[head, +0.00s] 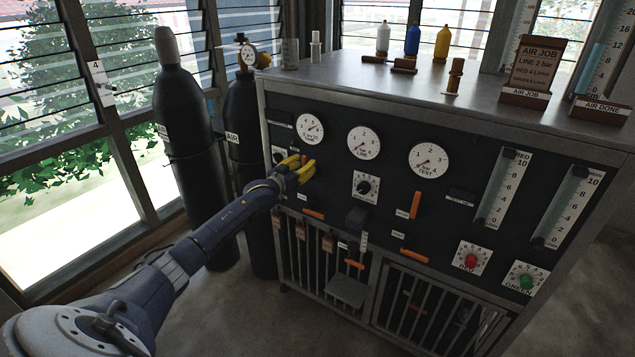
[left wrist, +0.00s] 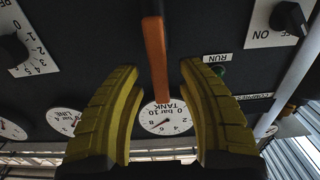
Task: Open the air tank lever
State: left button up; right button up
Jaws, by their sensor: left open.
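The orange lever (left wrist: 155,58) sits by the TANK gauge (left wrist: 168,119) on the dark panel in the left wrist view. The handle lies lengthwise along the view, one end near the gauge. My left gripper (head: 302,170) has yellow fingers and is open at the panel, below the TANK gauge in the head view (head: 309,129). In the left wrist view its fingers (left wrist: 160,70) stand on either side of the lever, with a gap on each side. In the head view the fingers mostly hide this lever. My right gripper is not in view.
A black ON switch (left wrist: 289,18) and a dial knob (head: 367,187) flank the lever. Other orange levers (head: 415,205) are on the panel. Two dark cylinders (head: 192,150) stand left of the bench. Bottles (head: 411,42) and signs stand on the bench top (head: 340,78).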

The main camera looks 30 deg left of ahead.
pick_arm(q)
jog(key=s, duration=0.7)
dwell(0.3)
jog(key=s, duration=1.2)
jog(key=shift+a, duration=0.15)
dwell(0.3)
dwell(1.2)
